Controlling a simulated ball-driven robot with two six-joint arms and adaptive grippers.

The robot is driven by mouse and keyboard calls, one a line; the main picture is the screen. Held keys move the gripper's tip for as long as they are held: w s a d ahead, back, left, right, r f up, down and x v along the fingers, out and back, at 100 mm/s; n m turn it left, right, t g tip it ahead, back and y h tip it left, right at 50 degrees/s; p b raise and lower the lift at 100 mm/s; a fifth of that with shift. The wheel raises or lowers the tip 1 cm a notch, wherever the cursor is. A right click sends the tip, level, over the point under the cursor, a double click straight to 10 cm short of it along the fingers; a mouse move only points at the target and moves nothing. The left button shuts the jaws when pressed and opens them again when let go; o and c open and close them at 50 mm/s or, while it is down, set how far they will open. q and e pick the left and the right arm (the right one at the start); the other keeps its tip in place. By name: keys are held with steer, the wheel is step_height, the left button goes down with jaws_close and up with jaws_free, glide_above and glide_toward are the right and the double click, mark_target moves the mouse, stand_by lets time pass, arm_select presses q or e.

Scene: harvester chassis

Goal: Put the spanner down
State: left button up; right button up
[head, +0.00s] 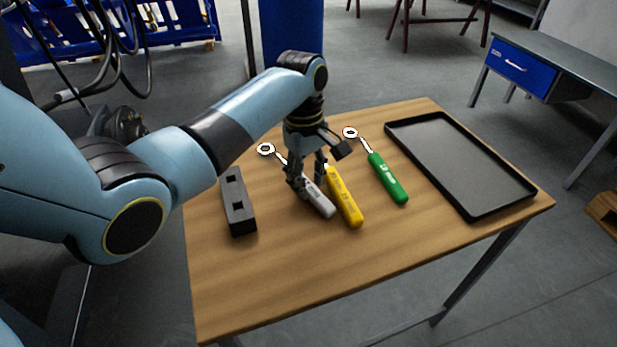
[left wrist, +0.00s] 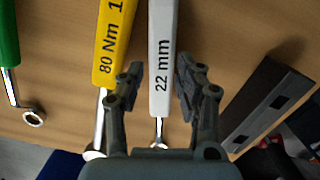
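The spanner with the pale grey-white handle (head: 318,197) lies on the wooden table, its ring end toward the back left. In the left wrist view its handle (left wrist: 163,55) reads "22 mm". My left gripper (head: 310,188) points down over this handle. In the left wrist view its two fingers (left wrist: 161,82) stand open on either side of the handle, with narrow gaps. A yellow-handled spanner (head: 345,200), marked "80 Nm" in the left wrist view (left wrist: 112,45), lies just to the right; its far end is hidden behind the gripper. My right gripper is not in view.
A green-handled spanner (head: 388,180) lies further right. An empty black tray (head: 460,165) sits at the table's right end. A black block with square holes (head: 238,205) lies left of the spanners. The front of the wooden table (head: 300,275) is clear.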

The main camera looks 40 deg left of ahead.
arm_select(q)
step_height(320, 180, up, 12)
steer(key=a+p, duration=0.1)
steer(key=shift+w, duration=0.2)
stand_by(0.7)
